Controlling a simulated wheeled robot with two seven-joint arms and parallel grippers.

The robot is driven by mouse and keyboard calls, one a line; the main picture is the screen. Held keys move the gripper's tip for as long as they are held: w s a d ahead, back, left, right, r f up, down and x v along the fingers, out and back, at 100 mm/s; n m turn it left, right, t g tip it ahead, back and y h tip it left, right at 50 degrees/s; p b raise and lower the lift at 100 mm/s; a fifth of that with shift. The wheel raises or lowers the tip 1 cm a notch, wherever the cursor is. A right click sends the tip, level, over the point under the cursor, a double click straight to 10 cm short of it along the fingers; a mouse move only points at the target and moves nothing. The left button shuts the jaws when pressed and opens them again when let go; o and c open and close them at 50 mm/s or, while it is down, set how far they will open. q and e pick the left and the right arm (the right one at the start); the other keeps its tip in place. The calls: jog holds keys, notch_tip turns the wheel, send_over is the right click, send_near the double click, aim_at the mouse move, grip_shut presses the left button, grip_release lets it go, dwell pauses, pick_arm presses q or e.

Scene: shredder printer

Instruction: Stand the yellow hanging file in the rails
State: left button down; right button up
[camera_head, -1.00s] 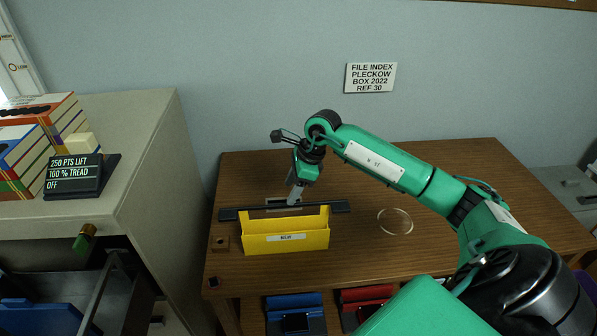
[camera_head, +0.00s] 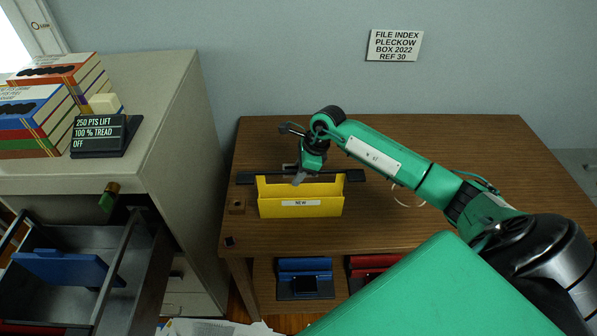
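The yellow hanging file (camera_head: 300,208) stands upright on the brown desk, with a white label on its front and a dark bar along its top edge. My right gripper (camera_head: 299,180) is at the middle of the file's top bar, pointing down; its fingers are too small and partly hidden to tell whether they grip the bar. The rails (camera_head: 118,262) belong to the open grey drawer at the lower left, where a blue hanging file (camera_head: 66,266) hangs. My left gripper is not in view.
The desk (camera_head: 480,150) is clear at the right, apart from a clear ring (camera_head: 405,200) partly behind my arm. The beige cabinet (camera_head: 175,110) bears books and a black sign. Blue (camera_head: 304,285) and red items sit under the desktop.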

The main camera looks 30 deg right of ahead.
jog(key=c, duration=0.4)
jog(key=shift+r, duration=0.15)
jog(key=shift+r+p, duration=0.4)
jog(key=shift+r, duration=0.45)
jog(key=shift+r+p, duration=2.95)
jog(key=shift+r, duration=3.8)
